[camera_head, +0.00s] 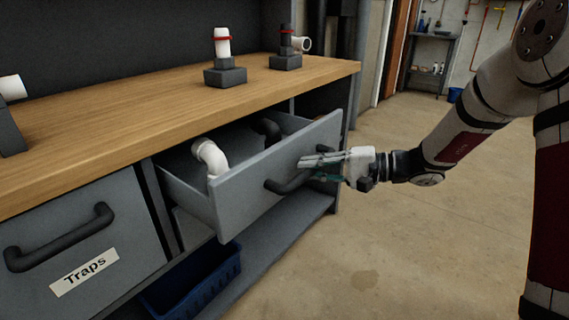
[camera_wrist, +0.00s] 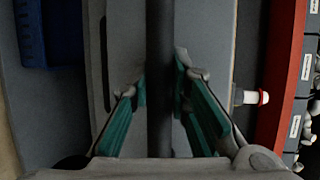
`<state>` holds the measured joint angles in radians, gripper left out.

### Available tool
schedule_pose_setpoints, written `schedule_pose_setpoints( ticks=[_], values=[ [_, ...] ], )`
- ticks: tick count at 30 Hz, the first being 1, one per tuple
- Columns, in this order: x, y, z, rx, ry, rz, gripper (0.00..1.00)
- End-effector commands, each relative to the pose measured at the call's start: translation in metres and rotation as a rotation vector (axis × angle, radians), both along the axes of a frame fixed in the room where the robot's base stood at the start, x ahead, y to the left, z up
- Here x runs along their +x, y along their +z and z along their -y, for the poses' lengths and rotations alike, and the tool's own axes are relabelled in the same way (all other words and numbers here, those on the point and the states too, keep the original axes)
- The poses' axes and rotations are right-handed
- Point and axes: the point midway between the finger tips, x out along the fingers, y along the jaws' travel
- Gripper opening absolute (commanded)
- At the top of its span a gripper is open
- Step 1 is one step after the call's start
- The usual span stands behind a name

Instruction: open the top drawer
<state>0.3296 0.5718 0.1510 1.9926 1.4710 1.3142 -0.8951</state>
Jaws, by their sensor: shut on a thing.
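The grey drawer (camera_head: 240,202) under the wooden worktop stands pulled well out, with its inside showing. A white pipe elbow (camera_head: 210,157) and a dark fitting (camera_head: 268,128) lie in it. Its dark bar handle (camera_head: 283,185) is on the front panel. My gripper (camera_head: 318,163) is at the handle's right part. In the wrist view the handle (camera_wrist: 160,45) runs between the two teal-padded fingers (camera_wrist: 160,88), which are shut on it. The fingers partly hide the handle in the head view.
A shut drawer labelled "Traps" (camera_head: 80,235) is at the left. A blue bin (camera_head: 200,282) sits on the lower shelf. Pipe stands (camera_head: 224,72) stand on the worktop (camera_head: 130,115). The floor (camera_head: 400,230) at the right is clear.

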Motion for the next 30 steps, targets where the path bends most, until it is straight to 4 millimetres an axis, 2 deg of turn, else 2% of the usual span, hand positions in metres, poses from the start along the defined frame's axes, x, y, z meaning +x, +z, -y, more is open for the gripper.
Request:
schedule_pose_setpoints(
  ticks=[1,3,12,18,30],
  values=[
    [-0.008,-0.002,0.013,-0.002,-0.006,-0.001,0.00],
    [-0.019,-0.002,0.027,-0.003,-0.006,-0.001,0.00],
    [-0.055,-0.001,0.071,-0.002,-0.003,-0.002,0.00],
    [-0.066,-0.001,0.085,-0.002,-0.001,0.000,0.00],
    [-0.070,-0.001,0.090,-0.003,0.000,0.000,0.00]
  ],
)
